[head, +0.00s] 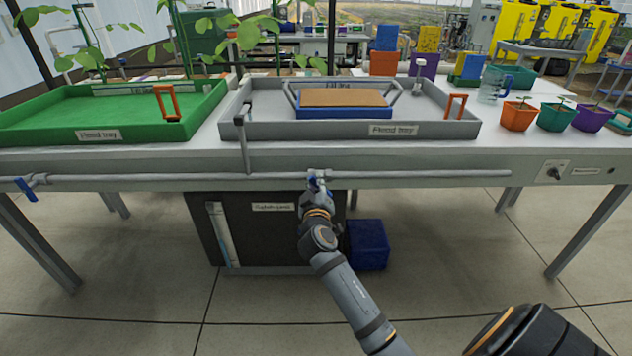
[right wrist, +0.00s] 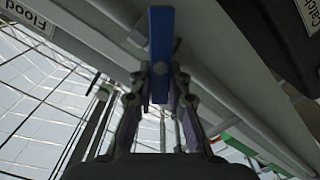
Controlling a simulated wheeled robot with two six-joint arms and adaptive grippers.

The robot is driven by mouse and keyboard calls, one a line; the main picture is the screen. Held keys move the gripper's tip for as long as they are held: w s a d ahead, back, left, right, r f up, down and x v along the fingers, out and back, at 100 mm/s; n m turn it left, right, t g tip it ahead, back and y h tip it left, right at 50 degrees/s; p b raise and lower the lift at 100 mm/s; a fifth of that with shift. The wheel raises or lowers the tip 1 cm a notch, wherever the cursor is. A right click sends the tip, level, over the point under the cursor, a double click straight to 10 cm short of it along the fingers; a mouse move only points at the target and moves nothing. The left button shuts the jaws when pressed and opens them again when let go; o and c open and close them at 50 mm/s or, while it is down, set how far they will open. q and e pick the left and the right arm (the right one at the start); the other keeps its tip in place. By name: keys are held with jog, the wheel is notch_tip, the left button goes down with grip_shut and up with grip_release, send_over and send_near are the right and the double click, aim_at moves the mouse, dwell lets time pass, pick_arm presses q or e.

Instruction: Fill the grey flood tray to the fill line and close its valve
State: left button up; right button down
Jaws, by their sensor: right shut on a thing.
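The grey flood tray (head: 350,129) stands on the bench at the centre of the head view. A brown-topped blue block (head: 345,103) sits inside it. I cannot tell a water level or a fill line in the tray. A grey pipe (head: 420,175) runs along the bench front under the tray. My right gripper (head: 317,182) is at this pipe, shut on a blue valve handle. In the right wrist view the blue handle (right wrist: 160,45) stands between the fingers (right wrist: 158,88), lengthwise up the picture. My left gripper is not in view.
A green flood tray (head: 100,146) stands left, with another blue valve handle (head: 30,186) on the pipe below. A dark catch tank (head: 270,235) with a sight tube and a blue crate (head: 367,243) are under the bench. Potted seedlings (head: 518,117) and a knob panel (head: 553,171) are right.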

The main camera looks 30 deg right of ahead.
jog(key=c, duration=1.3)
grip_release()
jog(key=v, duration=0.7)
jog(key=shift+s+a, duration=0.15)
jog(key=shift+s, duration=0.1)
